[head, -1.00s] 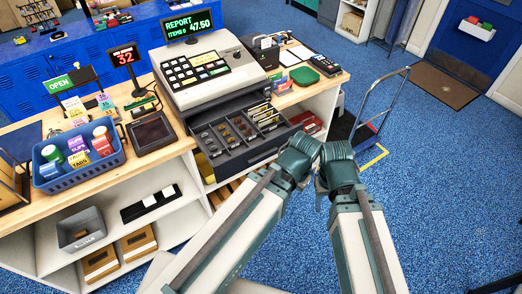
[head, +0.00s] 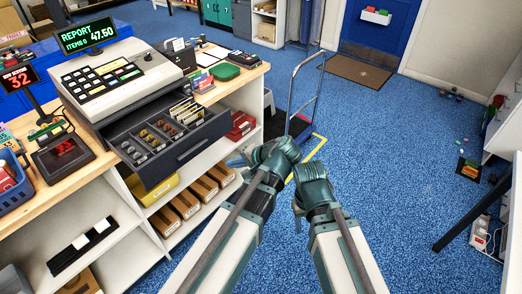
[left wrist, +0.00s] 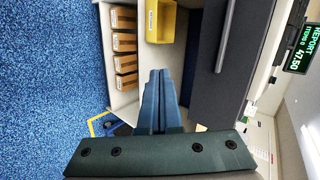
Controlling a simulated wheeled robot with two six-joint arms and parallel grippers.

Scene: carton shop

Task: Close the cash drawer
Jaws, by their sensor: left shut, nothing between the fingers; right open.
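The cash drawer (head: 190,150) stands open below the cash register (head: 122,76), its coin and note compartments exposed. Its dark front with a handle shows in the left wrist view (left wrist: 232,62). My left gripper (head: 237,160) is shut and empty, in front of the shelves, to the right of and a little below the drawer front. In the left wrist view its blue fingers (left wrist: 160,85) lie left of the drawer front; I cannot tell whether they touch. My right gripper (head: 297,209) is open beside the left one, its fingers mostly hidden by its own wrist.
Under the counter are a yellow bin (head: 152,187) and several brown boxes (head: 204,189). A red box (head: 240,125) sits on a shelf near the drawer's right end. A hand trolley (head: 308,95) stands behind my grippers. The blue floor to the right is mostly clear.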

